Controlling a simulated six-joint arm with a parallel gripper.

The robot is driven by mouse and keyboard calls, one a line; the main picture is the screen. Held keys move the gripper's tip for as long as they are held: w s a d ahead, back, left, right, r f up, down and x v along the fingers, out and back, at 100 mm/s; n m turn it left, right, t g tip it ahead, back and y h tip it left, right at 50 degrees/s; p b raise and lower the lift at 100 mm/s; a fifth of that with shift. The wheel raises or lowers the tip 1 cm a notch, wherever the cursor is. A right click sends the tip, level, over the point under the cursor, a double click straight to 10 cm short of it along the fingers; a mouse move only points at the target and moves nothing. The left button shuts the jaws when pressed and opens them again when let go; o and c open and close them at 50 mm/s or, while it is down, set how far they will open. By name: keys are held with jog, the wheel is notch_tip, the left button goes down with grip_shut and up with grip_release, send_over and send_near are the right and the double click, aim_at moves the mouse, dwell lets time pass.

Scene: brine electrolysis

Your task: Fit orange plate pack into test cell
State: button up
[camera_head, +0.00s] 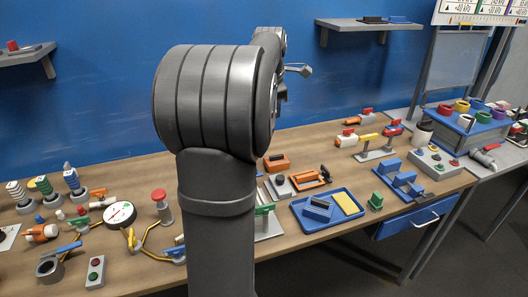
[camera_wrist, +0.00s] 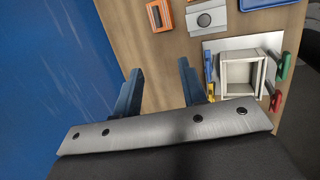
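My gripper (camera_wrist: 160,88) shows in the wrist view as two blue fingers standing well apart, with only bare table seen between them. In the head view it is mostly hidden behind my arm. An orange block with dark slots (camera_wrist: 160,15), likely the plate pack, lies at the top of the wrist view and behind my arm's right side in the head view (camera_head: 277,162). The test cell appears to be the open, pale square box (camera_wrist: 225,72) on a white plate, with blue, yellow, green and red clamps around it. It looks empty. My arm hides most of it in the head view.
A grey block with a round knob (camera_wrist: 191,22) lies beside the orange block. A blue tray (camera_head: 301,222) holding blue and yellow pieces stands right of the cell. Another orange item with a black handle (camera_head: 311,180) lies nearby. The blue wall (camera_head: 90,70) closes off the back.

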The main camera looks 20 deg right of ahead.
jog(key=g+h, duration=0.2)
jog(key=g, duration=0.2)
send_over(275, 156)
jog(key=a, duration=0.2)
notch_tip(275, 156, down, 21)
jog(key=shift+x, duration=3.1)
grip_shut()
